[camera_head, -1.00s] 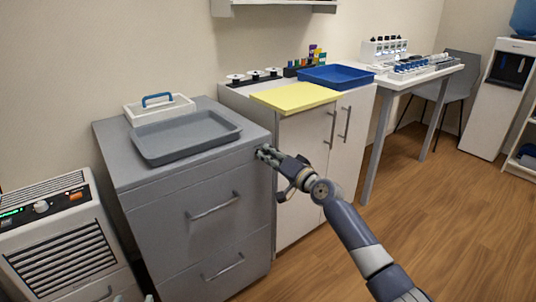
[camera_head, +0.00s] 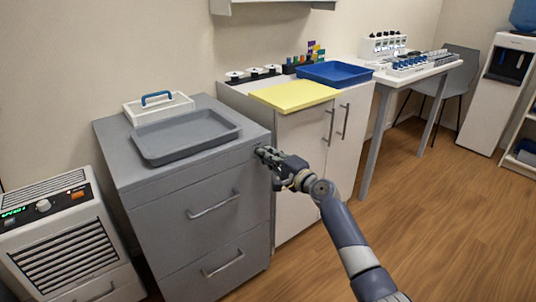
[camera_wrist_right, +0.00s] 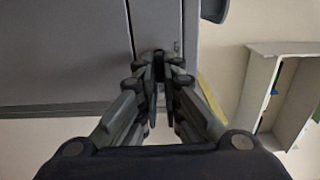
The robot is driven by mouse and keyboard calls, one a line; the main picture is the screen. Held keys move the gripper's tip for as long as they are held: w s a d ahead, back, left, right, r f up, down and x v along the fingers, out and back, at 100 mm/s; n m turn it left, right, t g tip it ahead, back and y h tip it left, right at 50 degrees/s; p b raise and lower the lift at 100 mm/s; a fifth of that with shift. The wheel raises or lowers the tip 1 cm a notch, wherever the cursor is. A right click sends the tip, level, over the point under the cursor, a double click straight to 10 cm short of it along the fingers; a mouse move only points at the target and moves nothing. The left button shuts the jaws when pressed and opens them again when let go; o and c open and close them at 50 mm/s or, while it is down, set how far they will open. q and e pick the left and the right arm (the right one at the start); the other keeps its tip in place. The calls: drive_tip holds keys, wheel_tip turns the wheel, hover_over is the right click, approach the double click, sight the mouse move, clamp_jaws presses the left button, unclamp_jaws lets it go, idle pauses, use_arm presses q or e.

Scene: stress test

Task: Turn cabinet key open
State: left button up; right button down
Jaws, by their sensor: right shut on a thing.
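The grey cabinet (camera_head: 182,206) with two handled drawers stands left of centre. My right gripper (camera_head: 262,153) is at the upper right corner of its front, by the top drawer. In the right wrist view, my right gripper (camera_wrist_right: 162,78) has its fingertips close together on a small dark key (camera_wrist_right: 160,56) at the cabinet face (camera_wrist_right: 70,55). The fingers hide most of the key, and I cannot tell its angle. My left gripper is not in view.
A grey tray (camera_head: 165,150) and a white caddy with a blue handle (camera_head: 158,105) sit on the cabinet. A white cupboard (camera_head: 300,135) with a yellow board (camera_head: 293,97) stands just right of it. A heater-like unit (camera_head: 62,245) is at left. The floor at right is clear.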

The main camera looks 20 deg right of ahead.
drive_tip(key=shift+f, duration=0.1)
idle(0.3)
drive_tip(key=c, duration=1.8)
unclamp_jaws()
drive_tip(key=shift+o, duration=0.2)
drive_tip(key=v, duration=1.2)
